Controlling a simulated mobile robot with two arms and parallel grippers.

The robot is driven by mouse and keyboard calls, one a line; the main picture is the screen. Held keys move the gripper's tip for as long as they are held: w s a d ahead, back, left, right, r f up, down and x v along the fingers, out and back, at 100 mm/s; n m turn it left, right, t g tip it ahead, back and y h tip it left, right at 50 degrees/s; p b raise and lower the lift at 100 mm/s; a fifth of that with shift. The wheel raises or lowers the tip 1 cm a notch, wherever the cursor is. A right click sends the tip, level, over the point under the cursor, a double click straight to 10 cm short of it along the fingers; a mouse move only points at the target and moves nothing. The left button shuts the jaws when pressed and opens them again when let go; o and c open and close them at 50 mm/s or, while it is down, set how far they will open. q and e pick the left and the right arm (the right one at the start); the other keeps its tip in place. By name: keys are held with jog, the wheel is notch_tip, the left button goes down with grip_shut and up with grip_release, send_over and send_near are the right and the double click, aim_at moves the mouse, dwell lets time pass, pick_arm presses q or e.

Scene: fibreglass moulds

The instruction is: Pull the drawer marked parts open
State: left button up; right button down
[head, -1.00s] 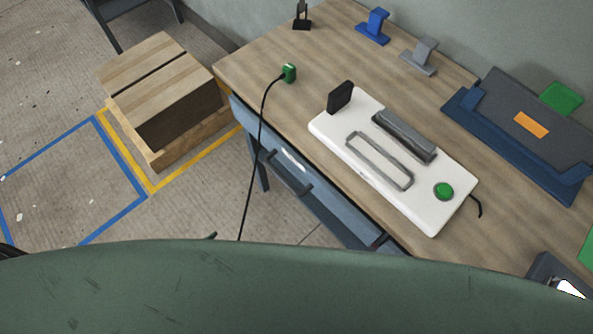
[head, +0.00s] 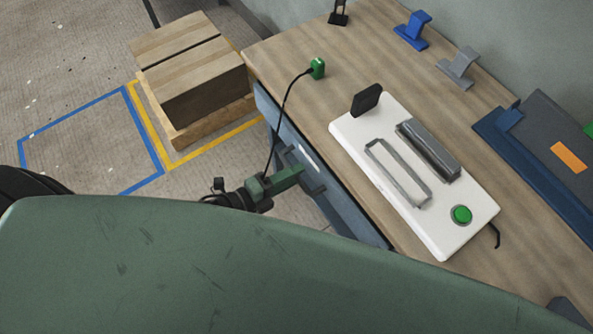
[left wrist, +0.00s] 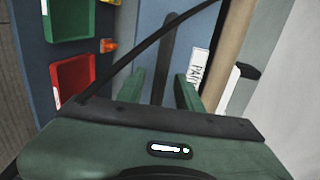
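The drawer marked parts is a blue-grey drawer (head: 345,205) in the front of the workbench, and it looks shut. Its dark bar handle (head: 312,178) shows in the head view, and its white label, partly hidden, reads "PAR" in the left wrist view (left wrist: 197,70). My left gripper (head: 295,174) is at the handle. In the left wrist view its green fingers (left wrist: 162,88) are apart, with the dark handle bar (left wrist: 168,45) lying between them. I see no clear grip on the bar. My right gripper is not in view.
A black cable (head: 284,105) hangs from a green plug (head: 317,68) over the bench edge, close to my left gripper. A white fixture (head: 400,150) lies on the bench. Wooden blocks (head: 190,70) stand on the floor at left. Green and red bins (left wrist: 75,80) show in the left wrist view.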

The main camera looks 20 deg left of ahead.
pick_arm(q)
jog(key=shift+w+d+f, duration=0.1)
jog(key=shift+w+d, duration=0.3)
jog(key=shift+w, duration=0.1)
grip_shut()
dwell(1.2)
